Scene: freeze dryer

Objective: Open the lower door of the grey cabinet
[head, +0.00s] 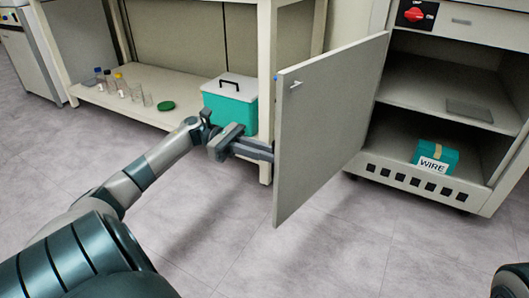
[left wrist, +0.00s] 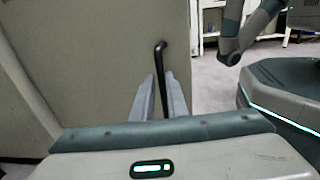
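The lower door (head: 325,125) of the grey cabinet (head: 455,30) stands swung wide open, its inner face with a small silver latch towards the head camera. The lower compartment behind it is exposed. My left gripper (head: 268,150) reaches to the door's far side, and its fingertips are hidden behind the door edge in the head view. In the left wrist view, the fingers of my left gripper (left wrist: 160,90) stand close on both sides of the black door handle (left wrist: 160,58), against the door's outer face (left wrist: 100,65). My right gripper is out of view.
A shelf with a grey plate and a teal box marked WIRE (head: 435,157) are inside the cabinet. A bench (head: 180,85) on the left holds a teal cooler (head: 231,108), small bottles and a green lid. The floor in front is clear.

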